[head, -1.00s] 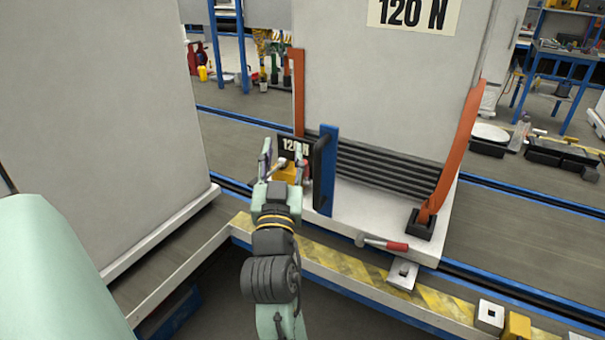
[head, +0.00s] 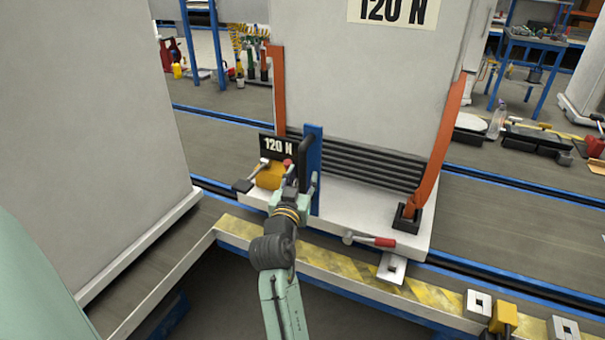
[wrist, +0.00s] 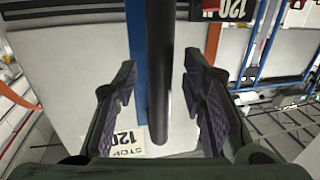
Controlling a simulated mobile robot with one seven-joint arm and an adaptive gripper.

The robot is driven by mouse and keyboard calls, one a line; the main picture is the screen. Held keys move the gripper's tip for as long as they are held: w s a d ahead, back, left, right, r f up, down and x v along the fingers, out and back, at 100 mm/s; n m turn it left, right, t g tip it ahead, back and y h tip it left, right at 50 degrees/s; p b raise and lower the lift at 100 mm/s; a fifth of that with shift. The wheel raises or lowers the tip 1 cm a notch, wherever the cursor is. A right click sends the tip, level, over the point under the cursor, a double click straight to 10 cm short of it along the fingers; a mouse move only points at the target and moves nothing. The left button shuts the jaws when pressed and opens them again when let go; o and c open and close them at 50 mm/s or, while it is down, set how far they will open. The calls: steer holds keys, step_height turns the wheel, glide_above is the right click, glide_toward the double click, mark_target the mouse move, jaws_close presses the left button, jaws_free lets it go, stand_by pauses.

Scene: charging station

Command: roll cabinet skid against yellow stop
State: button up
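The cabinet skid (head: 340,218) is a white base under a tall grey cabinet (head: 365,80) marked 120 N, with orange straps. A blue post (head: 313,165) with a black handle bar (head: 305,150) stands at its left front. My gripper (head: 295,182) is at this handle, its fingers partly hidden in the head view. In the wrist view, the fingers (wrist: 162,100) are open on both sides of the black bar (wrist: 160,70), with gaps showing. A yellow block (head: 503,318) sits at the lower right on the front rail; I cannot tell if it is the stop.
A yellow part (head: 270,176) with a black lever is beside my gripper. A red-handled lever (head: 370,240) lies at the skid's front edge. Another grey cabinet (head: 90,120) stands close at left. The floor track right of the skid (head: 500,225) looks clear.

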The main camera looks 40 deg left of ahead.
steer(key=shift+w+a, duration=0.15)
steer(key=shift+w, duration=0.25)
steer(key=shift+c, duration=0.2)
jaws_close()
stand_by(0.5)
